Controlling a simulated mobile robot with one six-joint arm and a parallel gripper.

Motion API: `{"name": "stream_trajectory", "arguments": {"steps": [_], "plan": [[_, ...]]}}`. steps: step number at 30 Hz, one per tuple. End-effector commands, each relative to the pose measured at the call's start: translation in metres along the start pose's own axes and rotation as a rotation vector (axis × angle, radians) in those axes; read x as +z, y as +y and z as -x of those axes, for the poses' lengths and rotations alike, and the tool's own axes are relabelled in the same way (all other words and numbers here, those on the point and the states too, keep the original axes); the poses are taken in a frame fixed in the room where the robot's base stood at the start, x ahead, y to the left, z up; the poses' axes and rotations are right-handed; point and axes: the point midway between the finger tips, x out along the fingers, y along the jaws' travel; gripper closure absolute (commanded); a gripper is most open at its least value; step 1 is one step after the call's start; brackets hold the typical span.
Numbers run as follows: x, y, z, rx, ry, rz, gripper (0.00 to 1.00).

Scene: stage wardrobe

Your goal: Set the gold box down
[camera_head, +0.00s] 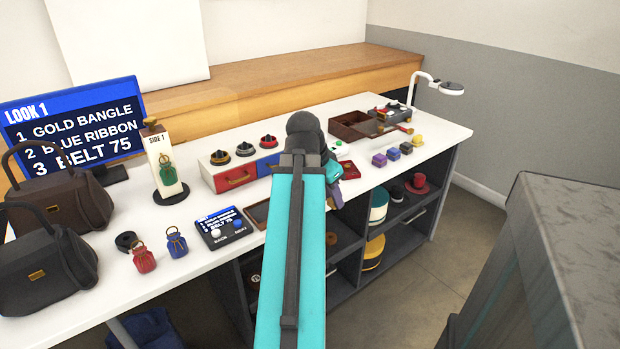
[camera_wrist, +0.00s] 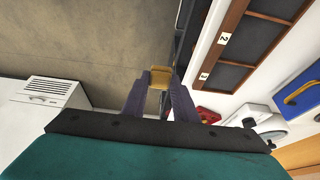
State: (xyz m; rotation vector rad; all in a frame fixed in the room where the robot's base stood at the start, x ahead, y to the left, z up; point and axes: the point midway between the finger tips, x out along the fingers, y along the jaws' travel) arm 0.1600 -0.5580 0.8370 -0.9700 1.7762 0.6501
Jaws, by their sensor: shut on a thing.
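The gold box (camera_wrist: 160,76) is held between the fingertips of my gripper (camera_wrist: 158,84) in the wrist view. The fingers are shut on it, and it shows against the floor near the counter's edge, apart from the counter as far as I can tell. In the head view my gripper (camera_head: 348,172) is partly hidden by my arm, at the counter's front edge, and the gold box cannot be made out there.
A brown-framed tray (camera_wrist: 229,40) with numbered compartments lies on the white counter (camera_head: 215,268). Several small blocks (camera_head: 393,154) stand in a row at the right, one yellow. Drawers (camera_head: 238,178), a button panel (camera_head: 226,229) and bags (camera_head: 60,200) occupy the left. Open shelves are below.

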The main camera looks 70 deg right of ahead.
Motion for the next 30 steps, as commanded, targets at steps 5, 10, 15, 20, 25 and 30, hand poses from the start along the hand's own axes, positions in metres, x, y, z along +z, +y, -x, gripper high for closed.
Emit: {"name": "stream_trajectory", "arguments": {"steps": [5, 10, 15, 20, 25, 30], "plan": [[-0.003, -0.003, 0.003, 0.001, 0.0, 0.001, 0.96], [-0.004, -0.005, 0.002, 0.002, 0.0, 0.001, 0.96], [-0.004, -0.008, 0.002, 0.003, 0.0, 0.0, 0.96], [-0.005, -0.01, 0.001, 0.003, 0.0, 0.0, 0.96], [-0.005, -0.012, 0.001, 0.002, 0.0, 0.0, 0.96], [-0.005, -0.013, 0.0, 0.002, 0.0, -0.001, 0.96]]}}
